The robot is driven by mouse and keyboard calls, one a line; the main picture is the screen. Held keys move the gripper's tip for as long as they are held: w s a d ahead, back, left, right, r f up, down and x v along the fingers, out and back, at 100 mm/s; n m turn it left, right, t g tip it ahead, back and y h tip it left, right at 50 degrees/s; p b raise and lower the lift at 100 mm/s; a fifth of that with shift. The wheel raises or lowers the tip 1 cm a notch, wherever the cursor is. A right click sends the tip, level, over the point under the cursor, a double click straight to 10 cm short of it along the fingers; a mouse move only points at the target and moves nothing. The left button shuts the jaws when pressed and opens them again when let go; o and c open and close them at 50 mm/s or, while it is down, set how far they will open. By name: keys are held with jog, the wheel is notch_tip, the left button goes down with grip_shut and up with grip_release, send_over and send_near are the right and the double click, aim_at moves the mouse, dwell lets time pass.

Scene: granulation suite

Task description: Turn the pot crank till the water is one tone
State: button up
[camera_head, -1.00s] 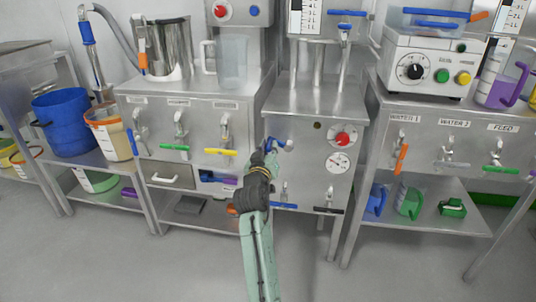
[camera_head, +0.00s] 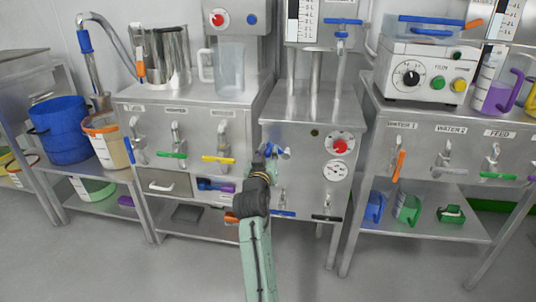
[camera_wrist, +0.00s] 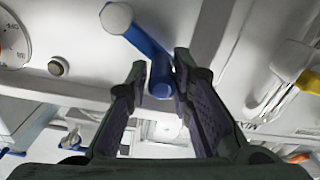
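The pot crank is a blue arm (camera_wrist: 145,42) on a pale round hub (camera_wrist: 116,17), mounted on the front of the middle steel cabinet (camera_head: 310,108). In the head view the blue crank (camera_head: 270,150) shows at the cabinet's upper left, partly covered by my gripper (camera_head: 264,158). In the wrist view my gripper (camera_wrist: 159,67) has its two dark fingers apart, one on each side of the crank's blue handle end (camera_wrist: 161,78). Narrow gaps seem to show beside the handle; contact is hard to tell. The water inside the pot is not visible.
A red knob (camera_head: 340,146), a gauge (camera_head: 336,170) and a small lamp (camera_head: 315,132) sit right of the crank. A yellow-handled tap (camera_head: 219,159) is on the left cabinet. Lower taps with blue (camera_head: 281,213) and black handles are below. The floor in front is clear.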

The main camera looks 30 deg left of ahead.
jog(key=o, duration=0.3)
jog(key=shift+f, duration=0.1)
notch_tip(320, 180, up, 10)
jog(key=shift+r, duration=0.1)
dwell(0.5)
dwell(0.7)
